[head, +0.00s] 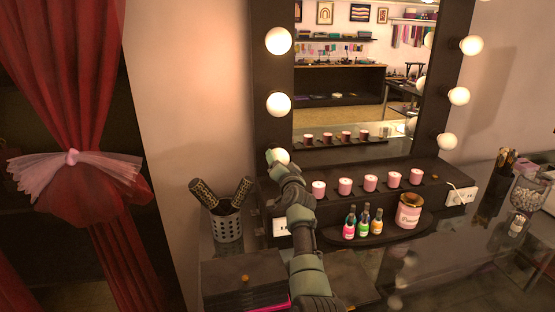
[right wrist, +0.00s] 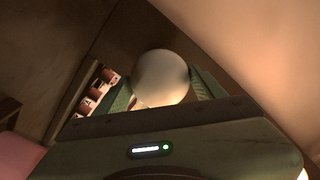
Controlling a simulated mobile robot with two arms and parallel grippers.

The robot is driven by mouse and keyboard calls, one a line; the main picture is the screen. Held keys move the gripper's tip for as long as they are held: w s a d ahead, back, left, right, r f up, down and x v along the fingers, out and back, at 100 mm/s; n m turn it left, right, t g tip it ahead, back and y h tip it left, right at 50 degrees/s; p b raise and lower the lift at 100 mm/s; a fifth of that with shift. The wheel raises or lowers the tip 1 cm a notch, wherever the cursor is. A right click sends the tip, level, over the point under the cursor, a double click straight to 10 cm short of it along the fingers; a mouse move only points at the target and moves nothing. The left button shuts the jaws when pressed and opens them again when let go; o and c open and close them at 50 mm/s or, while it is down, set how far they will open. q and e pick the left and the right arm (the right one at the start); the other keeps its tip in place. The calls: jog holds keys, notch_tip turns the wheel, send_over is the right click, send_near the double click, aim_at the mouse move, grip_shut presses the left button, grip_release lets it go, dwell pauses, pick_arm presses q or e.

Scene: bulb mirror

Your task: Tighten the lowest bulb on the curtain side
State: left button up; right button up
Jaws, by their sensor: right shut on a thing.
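The lowest bulb (head: 278,156) on the curtain side is at the bottom of the mirror frame's left side. It looks lit and is partly hidden by my right gripper (head: 282,166). In the right wrist view the round white bulb (right wrist: 161,78) sits between the two green fingers of my right gripper (right wrist: 163,90), which is shut on it. The red curtain (head: 70,90) with a pink tie hangs at the far left in the head view. Whether the bulb is fully seated in its socket cannot be seen. My left gripper is not in view.
Two lit bulbs (head: 278,104) sit above on the same side. Pink candles (head: 345,186) stand on the shelf below the mirror (head: 340,95). Nail polish bottles (head: 363,222) and a pink jar (head: 409,211) stand right of my arm.

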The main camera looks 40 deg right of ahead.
jog(key=m, duration=0.3)
jog(key=shift+p, duration=0.35)
jog(key=shift+f+m, duration=0.1)
jog(key=shift+m, duration=0.9)
jog(key=o, duration=1.1)
